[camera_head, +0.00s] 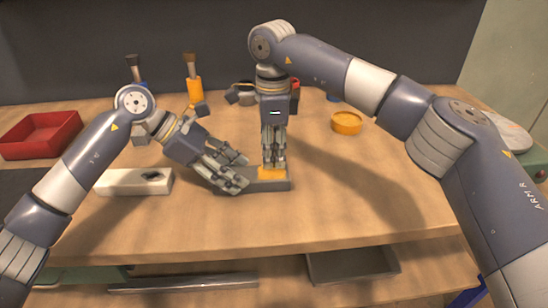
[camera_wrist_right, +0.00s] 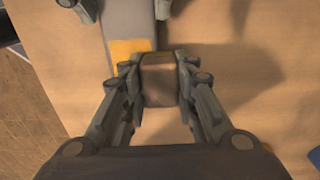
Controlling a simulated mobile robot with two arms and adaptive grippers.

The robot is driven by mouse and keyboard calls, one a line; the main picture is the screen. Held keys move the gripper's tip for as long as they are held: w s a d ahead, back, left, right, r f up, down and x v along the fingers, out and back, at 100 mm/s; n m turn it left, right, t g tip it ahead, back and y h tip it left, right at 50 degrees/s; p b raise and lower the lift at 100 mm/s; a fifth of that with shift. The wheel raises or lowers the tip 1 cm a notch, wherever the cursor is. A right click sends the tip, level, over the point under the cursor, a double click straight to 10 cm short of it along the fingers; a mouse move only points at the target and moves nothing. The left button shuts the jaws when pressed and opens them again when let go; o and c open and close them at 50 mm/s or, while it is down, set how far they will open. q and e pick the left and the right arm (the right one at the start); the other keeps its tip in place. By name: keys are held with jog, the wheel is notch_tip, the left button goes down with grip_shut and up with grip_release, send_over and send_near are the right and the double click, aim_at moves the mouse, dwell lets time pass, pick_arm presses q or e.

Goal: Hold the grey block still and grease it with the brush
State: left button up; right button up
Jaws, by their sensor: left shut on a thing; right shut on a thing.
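The grey block (camera_head: 282,185) lies near the front middle of the table, with a yellow-orange patch (camera_head: 270,172) on its top. In the right wrist view the block (camera_wrist_right: 128,20) and the patch also show. My left gripper (camera_head: 238,172) is shut on the block's left part. My right gripper (camera_head: 273,160) points down over the patched part. It is shut on a brownish piece, seemingly the brush (camera_wrist_right: 160,85), which is mostly hidden by the fingers. I cannot tell whether it touches the block.
A white block with a dark mark (camera_head: 120,183) lies left of my left gripper. A red tray (camera_head: 42,134) is at the far left. An orange-handled brush (camera_head: 194,90) and a blue-handled one stand behind. A round orange dish (camera_head: 346,122) is at the back right. The front right is clear.

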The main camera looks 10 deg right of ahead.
pick_arm(q)
jog(key=shift+f, duration=0.1)
pick_arm(e)
jog(key=shift+w+r, duration=0.25)
jog(key=shift+r, duration=0.95)
jog(key=shift+s+r, duration=0.15)
jog(key=shift+r, duration=2.75)
pick_arm(q)
jog(key=o, duration=1.2)
